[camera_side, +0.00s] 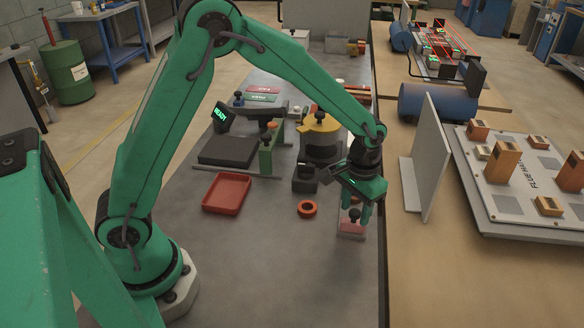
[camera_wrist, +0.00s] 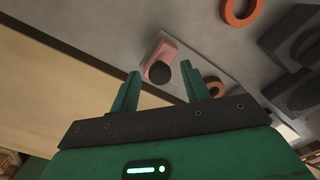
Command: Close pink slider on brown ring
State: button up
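The pink slider (camera_wrist: 163,52) is a small block with a dark round knob (camera_wrist: 160,72) on a pale plate. It also shows in the side view (camera_side: 351,228), at the plate's near end. My gripper (camera_wrist: 161,69) is open, pointing down over the plate, and the knob appears between its two green fingertips; I cannot tell any contact. It also shows in the side view (camera_side: 355,209). The brown ring (camera_wrist: 215,86) lies on the plate beyond the right finger, apart from the slider and partly hidden by that finger in the wrist view.
A loose orange ring (camera_side: 307,209) lies on the grey bench left of the plate. A red tray (camera_side: 227,194) and dark blocks (camera_side: 305,179) stand further left and behind. An upright grey panel (camera_side: 430,160) stands to the right. The bench in front is clear.

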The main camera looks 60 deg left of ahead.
grip_shut()
jog(key=shift+w+a+r, duration=0.1)
jog(key=shift+w+a, duration=3.55)
jog(key=shift+w, duration=0.05)
jog(key=shift+o, duration=0.2)
grip_release()
notch_tip(320, 180, up, 8)
